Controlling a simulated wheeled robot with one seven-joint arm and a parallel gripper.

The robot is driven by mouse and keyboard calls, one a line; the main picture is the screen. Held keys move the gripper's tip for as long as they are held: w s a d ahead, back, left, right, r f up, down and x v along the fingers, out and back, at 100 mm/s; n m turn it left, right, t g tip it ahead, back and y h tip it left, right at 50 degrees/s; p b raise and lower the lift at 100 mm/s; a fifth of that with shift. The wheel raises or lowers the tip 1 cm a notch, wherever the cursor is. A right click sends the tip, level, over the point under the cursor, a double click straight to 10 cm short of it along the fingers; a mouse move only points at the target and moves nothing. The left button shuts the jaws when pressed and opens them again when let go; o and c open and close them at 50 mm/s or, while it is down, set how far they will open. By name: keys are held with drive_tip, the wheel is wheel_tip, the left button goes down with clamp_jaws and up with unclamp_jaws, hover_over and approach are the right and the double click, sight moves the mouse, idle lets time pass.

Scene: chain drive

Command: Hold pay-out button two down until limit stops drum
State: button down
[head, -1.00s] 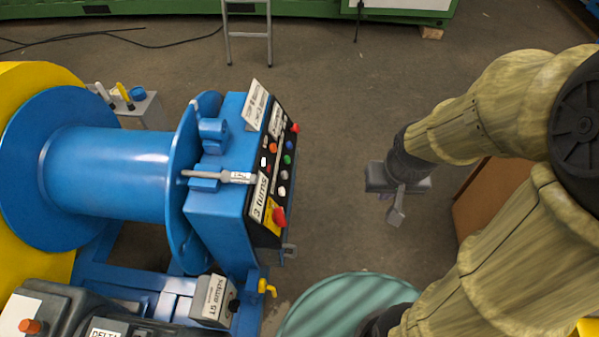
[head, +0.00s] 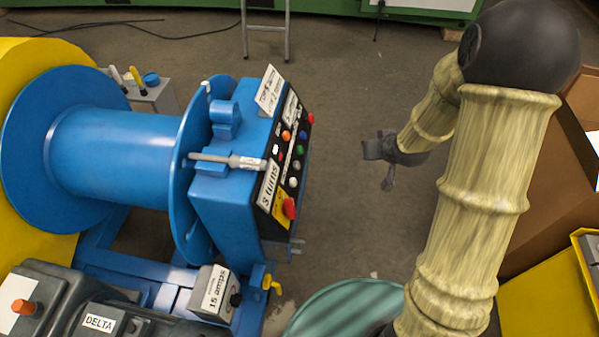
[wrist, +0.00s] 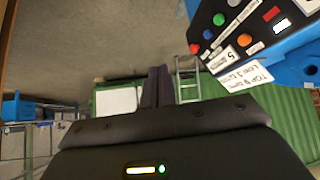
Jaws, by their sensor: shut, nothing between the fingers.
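A black button panel (head: 284,160) is on the sloping right face of the blue drum machine. It carries several round buttons, among them an orange one (head: 286,135), a blue one (head: 302,136) and a green one (head: 299,150). I cannot read which is pay-out button two. The blue drum (head: 120,155) lies left of the panel, with a grey rod (head: 228,161) by its flange. My gripper (head: 372,150) is in the air right of the panel, clear of it. In the wrist view its dark fingers (wrist: 157,86) are together and empty, with the panel (wrist: 228,30) at upper right.
A red knob (head: 290,208) sticks out low on the panel. A box labelled 15 amps (head: 213,291) and a yellow valve handle (head: 270,284) stand below. A teal round top (head: 345,310) is in front. A ladder (head: 266,30) stands behind. Floor between panel and gripper is free.

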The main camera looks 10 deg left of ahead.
sight(297, 166)
drive_tip(key=w+a+f+t+y+b, duration=0.1)
drive_tip(key=w+a+f+y+b, duration=0.1)
drive_tip(key=f, duration=0.3)
drive_tip(key=w+a+f+n+t+y+b, duration=0.1)
drive_tip(key=w+a+f+y+b, duration=0.1)
drive_tip(key=a+f+y, duration=0.2)
drive_tip(key=w+a+f+t+y+b, duration=0.1)
drive_tip(key=w+a+f+y+b, duration=0.1)
drive_tip(key=f, duration=0.4)
drive_tip(key=shift+w+a+f+n+t+y+b, duration=0.4)
drive_tip(key=shift+a+y+b, duration=0.1)
drive_tip(key=shift+a, duration=0.4)
drive_tip(key=shift+a, duration=0.1)
drive_tip(key=a+f+b, duration=0.3)
drive_tip(key=a+f, duration=0.1)
drive_tip(key=a, duration=0.3)
drive_tip(key=shift+w+a, duration=0.15)
drive_tip(key=shift+a, duration=0.15)
drive_tip(key=shift+a, duration=0.1)
idle(0.4)
drive_tip(key=shift+a+f, duration=0.1)
drive_tip(key=shift+a, duration=0.2)
drive_tip(key=shift+a+f+b, duration=0.25)
drive_tip(key=shift+a+b, duration=0.2)
drive_tip(key=shift+b, duration=0.05)
idle(3.2)
